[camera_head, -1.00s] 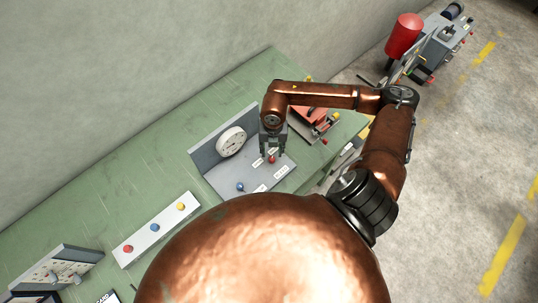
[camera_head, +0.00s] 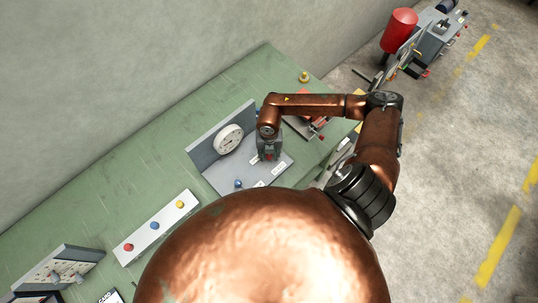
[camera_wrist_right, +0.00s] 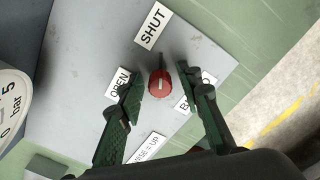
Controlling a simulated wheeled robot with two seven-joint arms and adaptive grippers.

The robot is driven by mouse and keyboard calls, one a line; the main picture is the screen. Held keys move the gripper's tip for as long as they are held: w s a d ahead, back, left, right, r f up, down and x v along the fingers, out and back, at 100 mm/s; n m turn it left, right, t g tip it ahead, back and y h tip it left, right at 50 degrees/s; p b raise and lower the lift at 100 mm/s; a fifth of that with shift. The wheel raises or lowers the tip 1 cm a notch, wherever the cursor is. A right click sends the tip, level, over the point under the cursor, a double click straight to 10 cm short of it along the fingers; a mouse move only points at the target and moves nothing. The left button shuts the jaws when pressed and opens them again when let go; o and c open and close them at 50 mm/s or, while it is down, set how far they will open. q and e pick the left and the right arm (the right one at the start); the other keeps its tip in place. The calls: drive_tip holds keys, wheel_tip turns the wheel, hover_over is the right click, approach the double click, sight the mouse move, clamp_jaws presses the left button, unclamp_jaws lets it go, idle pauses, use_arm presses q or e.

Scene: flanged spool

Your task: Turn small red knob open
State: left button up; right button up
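The small red knob (camera_wrist_right: 161,83) stands on a grey panel, between my right gripper's two green fingers in the right wrist view. The fingers are apart, with a gap on each side of the knob. A "SHUT" label (camera_wrist_right: 152,27) lies beyond the knob and an "OPEN" label (camera_wrist_right: 119,83) lies to its left. In the head view my right gripper (camera_head: 268,156) points down over the panel and the knob's red shows just at its tips. My left gripper is not in view.
A round gauge (camera_head: 228,139) stands on the panel's upright back. A blue knob (camera_head: 238,184) is on the panel's front part. A strip with red, blue and yellow buttons (camera_head: 156,227) lies on the green bench (camera_head: 110,185). A red-orange device is behind my right arm.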

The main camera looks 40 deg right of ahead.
clamp_jaws()
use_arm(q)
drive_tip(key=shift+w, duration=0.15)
